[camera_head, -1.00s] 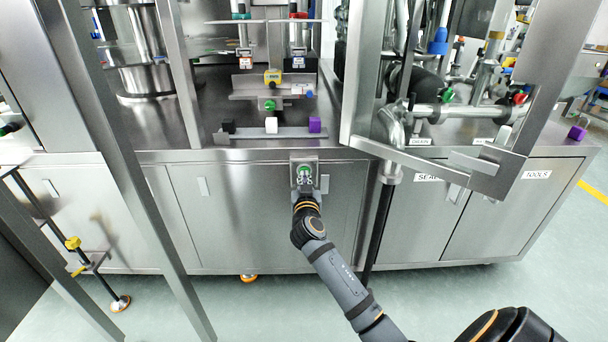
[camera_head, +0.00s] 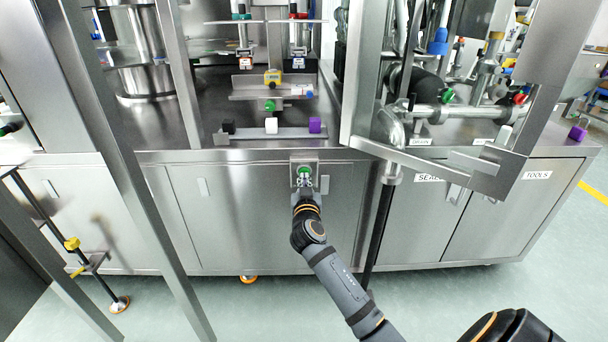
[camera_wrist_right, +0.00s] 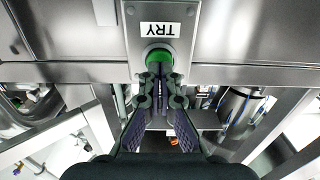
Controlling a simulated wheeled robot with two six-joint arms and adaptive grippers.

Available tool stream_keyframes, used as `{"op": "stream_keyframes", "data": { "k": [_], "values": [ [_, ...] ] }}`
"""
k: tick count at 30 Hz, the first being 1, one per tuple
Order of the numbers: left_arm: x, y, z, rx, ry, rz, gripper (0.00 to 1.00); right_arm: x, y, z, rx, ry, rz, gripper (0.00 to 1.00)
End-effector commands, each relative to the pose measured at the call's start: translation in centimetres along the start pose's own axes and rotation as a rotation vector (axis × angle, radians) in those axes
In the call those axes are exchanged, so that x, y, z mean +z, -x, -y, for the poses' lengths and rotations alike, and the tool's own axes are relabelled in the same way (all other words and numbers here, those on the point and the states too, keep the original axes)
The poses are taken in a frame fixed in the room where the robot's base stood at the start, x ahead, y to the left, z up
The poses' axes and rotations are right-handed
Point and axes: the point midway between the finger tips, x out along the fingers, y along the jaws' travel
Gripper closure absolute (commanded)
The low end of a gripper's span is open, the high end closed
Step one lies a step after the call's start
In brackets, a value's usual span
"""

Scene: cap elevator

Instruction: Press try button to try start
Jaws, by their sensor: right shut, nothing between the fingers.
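The try button is a round green button (camera_head: 304,170) on a small metal box (camera_head: 304,160) on the front of the steel cabinet. In the right wrist view the green button (camera_wrist_right: 158,56) sits beside a white label reading TRY (camera_wrist_right: 160,29). My right gripper (camera_head: 304,181) is shut and empty, its fingertips at the button. In the right wrist view the fingertips (camera_wrist_right: 159,70) overlap the button's edge; whether they touch it I cannot tell. My left gripper is not in view.
Above the button, a metal ledge (camera_head: 260,137) on the cabinet top carries black, white and purple blocks. A slanting steel post (camera_head: 130,170) stands to the left. A steel frame (camera_head: 420,163) juts out to the right. The floor in front is clear.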

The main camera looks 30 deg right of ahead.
Motion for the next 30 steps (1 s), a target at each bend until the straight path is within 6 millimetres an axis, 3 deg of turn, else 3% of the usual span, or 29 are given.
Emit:
{"op": "stream_keyframes", "data": {
  "k": [13, 30],
  "values": [
    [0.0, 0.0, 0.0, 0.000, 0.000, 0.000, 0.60, 0.0, 3.5, 0.0, 0.001, -0.001, 0.002, 1.00],
    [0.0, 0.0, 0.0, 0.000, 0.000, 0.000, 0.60, 0.0, 3.8, 0.0, 0.001, -0.001, 0.001, 1.00]
  ]
}}
